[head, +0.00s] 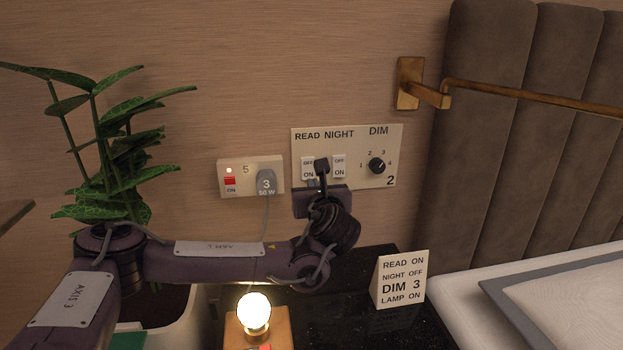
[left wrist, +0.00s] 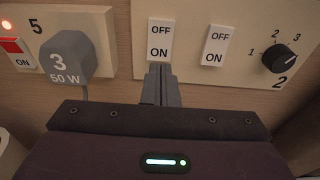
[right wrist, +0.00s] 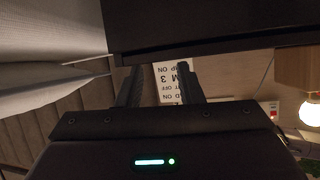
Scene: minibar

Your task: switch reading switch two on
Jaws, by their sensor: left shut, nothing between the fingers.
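Wall panel 2 (head: 349,180) carries a white READ rocker switch, a white NIGHT rocker switch and a black DIM knob. The READ switch (left wrist: 160,38) has OFF at the top and ON at the bottom; I cannot tell which half is pressed in. The NIGHT switch (left wrist: 216,46) is to its right. My left gripper (head: 321,165) is shut and empty, with its fingertips at the lower ON end of the READ switch; I cannot tell whether they touch it. In the head view it partly covers that switch. My right gripper (right wrist: 158,78) is open and empty, away from the panel.
A socket plate (head: 230,189) with a lit red switch and grey plug (head: 266,182) is left of the panel. Below are a lit bulb (head: 254,312) on a wooden base and a card (head: 401,281) reading "READ ON, NIGHT OFF, DIM 3, LAMP ON". A plant (head: 110,140) stands left.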

